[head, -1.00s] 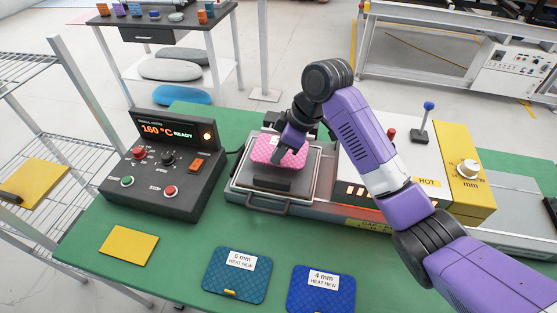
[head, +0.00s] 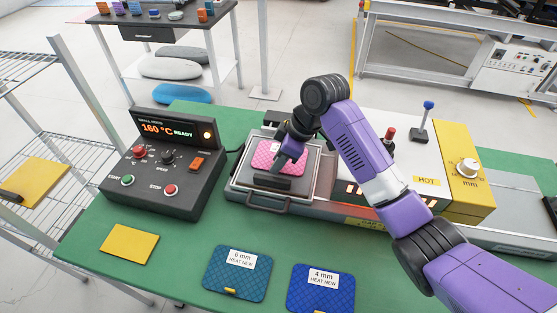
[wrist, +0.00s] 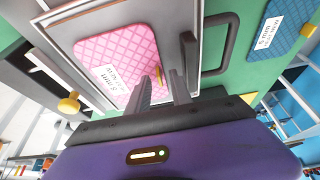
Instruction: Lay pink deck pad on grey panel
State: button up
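The pink deck pad (head: 281,157), quilted with a white label, lies within the grey panel's (head: 306,178) pale-rimmed frame on the machine's drawer. It looks flat on the panel. In the wrist view the pad (wrist: 115,55) has a small yellow tab at its edge, and bare grey panel (wrist: 172,35) shows beside it. My gripper (head: 285,160) is just over the pad's near edge. In the wrist view its two fingers (wrist: 165,75) stand apart, with the tab between them, closer to the left finger. My wrist hides part of the pad in the head view.
The black control box (head: 160,165) reads 160 °C READY. A yellow pad (head: 129,244), a 6 mm teal pad (head: 237,273) and a 4 mm blue pad (head: 320,290) lie along the green table's front. The machine's HOT housing (head: 400,150) stands close at right.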

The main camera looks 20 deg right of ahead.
jog(key=v, duration=1.2)
jog(key=shift+b, duration=0.4)
jog(key=shift+r, duration=0.1)
